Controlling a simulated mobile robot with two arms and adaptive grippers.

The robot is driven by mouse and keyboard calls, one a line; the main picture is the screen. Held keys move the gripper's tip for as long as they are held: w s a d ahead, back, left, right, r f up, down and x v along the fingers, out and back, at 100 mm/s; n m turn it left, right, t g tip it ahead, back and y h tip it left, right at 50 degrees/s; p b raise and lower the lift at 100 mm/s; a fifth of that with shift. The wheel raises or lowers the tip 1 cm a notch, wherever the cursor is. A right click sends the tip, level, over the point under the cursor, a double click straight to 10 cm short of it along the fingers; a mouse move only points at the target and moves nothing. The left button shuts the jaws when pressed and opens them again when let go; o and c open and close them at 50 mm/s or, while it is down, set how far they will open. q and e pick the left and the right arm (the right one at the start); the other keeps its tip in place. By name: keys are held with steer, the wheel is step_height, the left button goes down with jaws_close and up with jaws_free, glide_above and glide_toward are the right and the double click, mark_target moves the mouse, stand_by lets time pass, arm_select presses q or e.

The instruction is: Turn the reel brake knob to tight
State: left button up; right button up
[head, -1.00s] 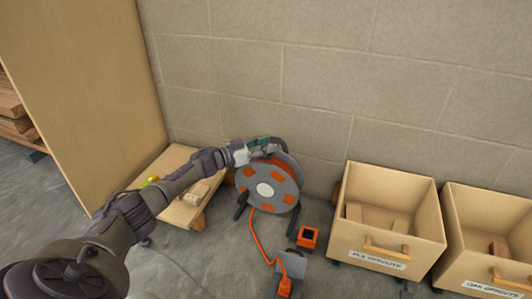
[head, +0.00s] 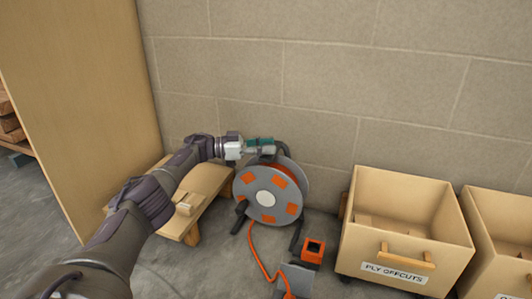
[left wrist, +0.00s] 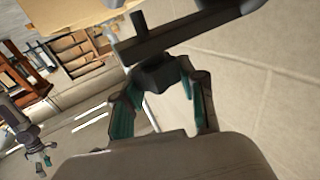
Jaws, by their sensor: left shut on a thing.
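The cable reel (head: 266,198) stands on the floor against the wall, a grey disc with orange patches and a dark frame. My left gripper (head: 268,146) is at the top of the reel, by the frame. In the left wrist view its teal-lined fingers (left wrist: 160,88) are shut on a dark knob-like part, which I take for the reel brake knob (left wrist: 157,73), beside a dark bar of the frame. No mark on the knob is readable. My right gripper (left wrist: 42,160) shows small and far off in the left wrist view, away from the reel; its opening is unclear.
A low wooden bench (head: 196,208) with a small wooden block stands left of the reel, under my left arm. A labelled ply offcuts bin (head: 392,270) stands to the right, with another bin beyond. An orange cable (head: 256,250) and orange socket (head: 314,250) lie in front.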

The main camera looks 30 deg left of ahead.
stand_by(0.4)
arm_select(q)
steer(key=o, duration=1.2)
steer(key=shift+d+f, duration=0.1)
steer(key=shift+c, duration=0.2)
steer(key=v, duration=1.2)
steer(key=shift+w, duration=0.1)
